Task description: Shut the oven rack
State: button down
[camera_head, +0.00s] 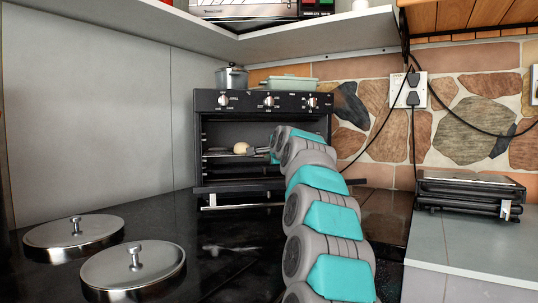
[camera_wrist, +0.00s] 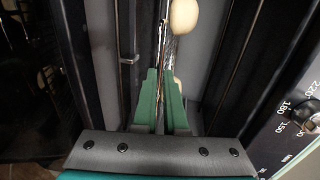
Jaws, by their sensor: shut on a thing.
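The black oven (camera_head: 262,101) stands at the back with its door (camera_head: 240,187) folded down. Inside is the oven rack (camera_head: 220,154), with a pale round item (camera_head: 240,148) on it. My gripper (camera_head: 261,151) reaches in at the right part of the opening. In the wrist view its green fingers (camera_wrist: 163,80) are closed on a thin shiny edge, which appears to be the front of the rack (camera_wrist: 168,50). The pale item (camera_wrist: 185,16) lies just beyond the fingertips. How far the rack is pulled out is hard to tell.
A pot (camera_head: 231,77) and a pale green dish (camera_head: 288,83) stand on the oven. Two round metal lids (camera_head: 74,231) lie on the dark counter at front left. A black grill (camera_head: 466,194) stands at the right. A shelf overhangs the oven; cords hang behind.

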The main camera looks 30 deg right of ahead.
jog(key=shift+f, duration=0.3)
jog(key=b+v, duration=0.1)
jog(key=v, duration=0.7)
jog(key=shift+r, duration=0.25)
